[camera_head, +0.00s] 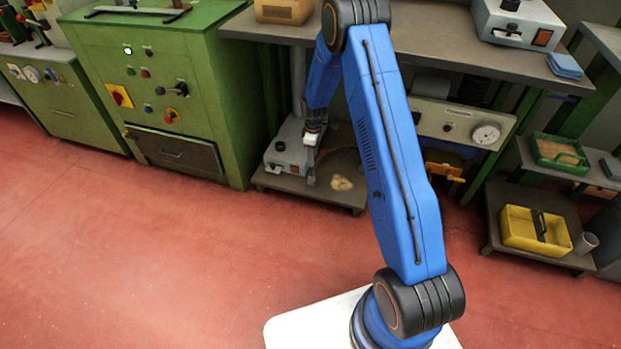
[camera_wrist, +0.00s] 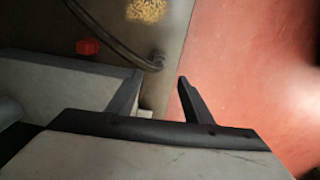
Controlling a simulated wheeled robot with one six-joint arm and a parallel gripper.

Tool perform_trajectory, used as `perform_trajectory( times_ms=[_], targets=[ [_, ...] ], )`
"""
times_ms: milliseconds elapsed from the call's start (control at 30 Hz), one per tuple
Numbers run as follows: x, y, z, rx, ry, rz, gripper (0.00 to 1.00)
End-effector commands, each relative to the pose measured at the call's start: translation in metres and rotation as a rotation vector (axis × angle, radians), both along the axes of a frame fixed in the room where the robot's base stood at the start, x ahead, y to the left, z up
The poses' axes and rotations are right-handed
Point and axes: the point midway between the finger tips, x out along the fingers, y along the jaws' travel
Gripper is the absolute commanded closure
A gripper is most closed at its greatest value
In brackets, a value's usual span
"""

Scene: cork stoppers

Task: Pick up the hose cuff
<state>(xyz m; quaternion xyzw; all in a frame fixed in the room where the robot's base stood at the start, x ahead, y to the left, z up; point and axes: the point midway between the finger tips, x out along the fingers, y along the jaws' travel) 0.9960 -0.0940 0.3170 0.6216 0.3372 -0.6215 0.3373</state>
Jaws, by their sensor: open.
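In the wrist view a dark hose (camera_wrist: 108,38) curves over the low platform. Its end, which looks like the hose cuff (camera_wrist: 156,62), lies near the platform edge. My gripper (camera_wrist: 159,80) is open, with its two dark fingers pointing at the cuff. The cuff shows just beyond the fingertips, roughly between them and closer to the left one. Nothing shows held between the fingers. In the head view my gripper (camera_head: 312,167) reaches down over the low platform (camera_head: 335,196) under the bench. The cuff cannot be told apart from the gripper there.
A grey machine (camera_head: 290,146) stands close on the gripper's left. A red knob (camera_wrist: 88,46) shows beside the hose. A pile of cork pieces (camera_head: 342,183) lies on the platform to the right. The bench top (camera_head: 450,50) overhangs. The red floor (camera_head: 190,260) in front is clear.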

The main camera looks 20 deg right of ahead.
Motion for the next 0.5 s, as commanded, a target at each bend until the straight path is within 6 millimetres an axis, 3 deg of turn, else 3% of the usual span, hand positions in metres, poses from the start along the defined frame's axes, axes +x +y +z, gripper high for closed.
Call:
perform_trajectory(
  times_ms=[500],
  targets=[
    [0.000, 0.000, -0.088, 0.000, 0.001, 0.000, 0.54]
  ],
)
